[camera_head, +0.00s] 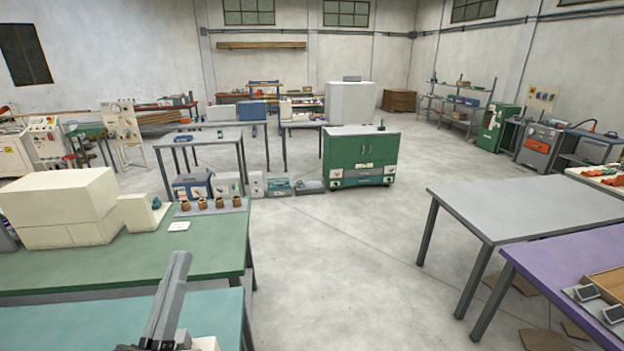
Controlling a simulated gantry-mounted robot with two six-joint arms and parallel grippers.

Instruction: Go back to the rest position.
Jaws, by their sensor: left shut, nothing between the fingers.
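My left gripper (179,260) shows at the bottom left in the head view, dark grey and pointing up and away. Its fingers are together with nothing between them. It is in front of the green table (215,255) and over the teal table (90,318), apart from the objects on the green table. My right gripper is not in view.
A large cream block-shaped machine (58,207) stands on the green table, beside a grey holder with several brown pieces (203,204). A grey table (525,205) and a purple table (570,248) stand at the right. The floor (340,260) between is clear. A green cabinet (361,152) stands farther back.

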